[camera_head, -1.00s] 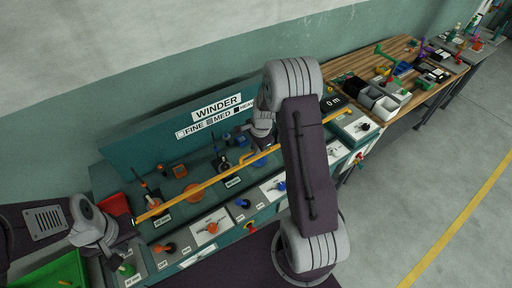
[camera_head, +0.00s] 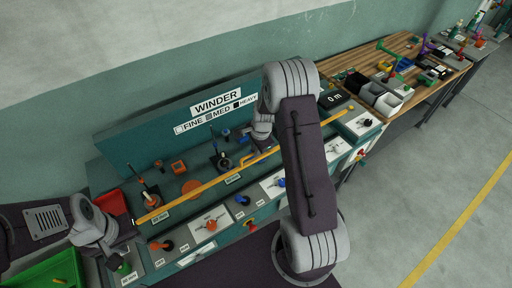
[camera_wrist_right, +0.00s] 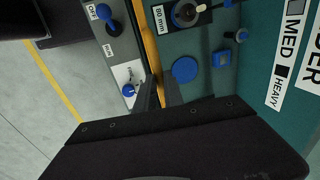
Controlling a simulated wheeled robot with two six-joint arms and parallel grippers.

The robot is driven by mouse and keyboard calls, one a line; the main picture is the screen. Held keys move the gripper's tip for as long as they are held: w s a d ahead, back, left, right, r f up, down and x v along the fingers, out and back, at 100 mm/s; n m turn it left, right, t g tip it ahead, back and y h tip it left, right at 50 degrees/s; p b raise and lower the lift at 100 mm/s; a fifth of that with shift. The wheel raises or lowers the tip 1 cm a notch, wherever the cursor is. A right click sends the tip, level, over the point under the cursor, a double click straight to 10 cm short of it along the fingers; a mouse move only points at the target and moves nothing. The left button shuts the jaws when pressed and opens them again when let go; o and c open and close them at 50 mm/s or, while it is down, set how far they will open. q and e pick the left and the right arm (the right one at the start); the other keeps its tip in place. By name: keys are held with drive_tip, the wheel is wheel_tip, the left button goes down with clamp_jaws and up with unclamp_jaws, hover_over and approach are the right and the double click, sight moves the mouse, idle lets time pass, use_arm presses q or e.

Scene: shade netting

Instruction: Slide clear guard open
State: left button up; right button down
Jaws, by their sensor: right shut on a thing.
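The guard's long yellow bar (camera_head: 190,192) runs along the winder bench, from the left end to the right end near the display. I cannot make out the clear panel itself. My right gripper (camera_wrist_right: 160,94) is shut on the yellow bar, which also crosses the right wrist view (camera_wrist_right: 147,45).
The WINDER board (camera_head: 217,107) stands behind the bench. Knobs, including an orange one (camera_head: 211,225), line the front panel. A red bin (camera_head: 112,202) and green bin (camera_head: 50,275) are at left. A cluttered wooden table (camera_head: 350,75) lies right. Open floor (camera_head: 440,175) is in front.

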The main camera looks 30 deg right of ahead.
wheel_tip(320, 180, down, 12)
drive_tip(key=b, duration=0.6)
drive_tip(key=shift+f+b, duration=0.1)
drive_tip(key=shift+b, duration=0.25)
drive_tip(key=c, duration=1.5)
unclamp_jaws()
drive_tip(key=shift+o, duration=0.2)
approach(256, 168)
drive_tip(key=shift+s+r, duration=0.1)
drive_tip(key=shift+r, duration=0.3)
drive_tip(key=shift+a, duration=0.1)
